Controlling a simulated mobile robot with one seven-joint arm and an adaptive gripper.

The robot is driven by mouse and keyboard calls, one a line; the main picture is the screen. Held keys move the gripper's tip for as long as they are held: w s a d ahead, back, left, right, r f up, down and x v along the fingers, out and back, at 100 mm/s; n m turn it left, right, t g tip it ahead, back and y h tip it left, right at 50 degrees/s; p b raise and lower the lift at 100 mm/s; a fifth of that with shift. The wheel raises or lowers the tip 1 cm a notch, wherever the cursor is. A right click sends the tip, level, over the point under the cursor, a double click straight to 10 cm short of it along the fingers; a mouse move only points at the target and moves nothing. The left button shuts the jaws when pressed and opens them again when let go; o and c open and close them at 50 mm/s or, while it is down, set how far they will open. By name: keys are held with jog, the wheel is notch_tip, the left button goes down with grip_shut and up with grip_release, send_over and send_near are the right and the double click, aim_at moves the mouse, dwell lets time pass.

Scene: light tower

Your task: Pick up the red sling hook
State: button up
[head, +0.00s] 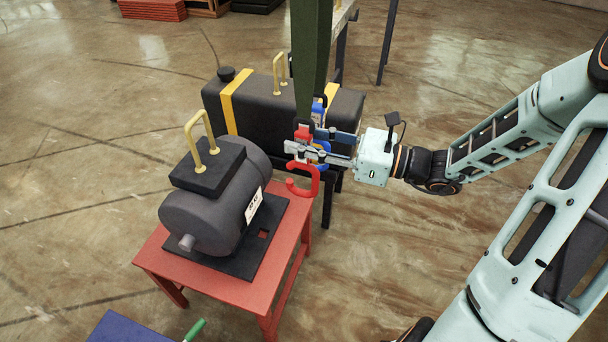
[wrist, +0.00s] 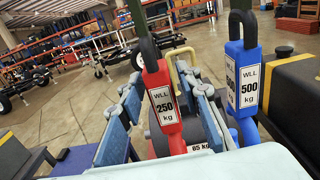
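The red sling hook (head: 304,182) hangs from a green sling (head: 311,50) beside the grey motor. In the wrist view the red hook (wrist: 163,107) has a "WLL 250 kg" label and a dark shackle at its top. My gripper (head: 312,148) is level with the red hook's upper body. Its fingers (wrist: 165,110) are open, one on each side of the red block, with small gaps showing. The hook's lower part is hidden in the wrist view. A blue hook (wrist: 243,78) labelled "WLL 500 kg" hangs just outside the right finger; my gripper partly hides it in the head view.
A grey motor (head: 214,210) with a yellow handle sits on a red table (head: 155,258) at left. A black tank (head: 262,118) with yellow bands stands behind the hooks. A blue surface (head: 125,328) is at the bottom. Floor at right is free apart from my arm.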

grip_shut()
jog(key=shift+r, duration=0.1)
jog(key=shift+r, duration=0.1)
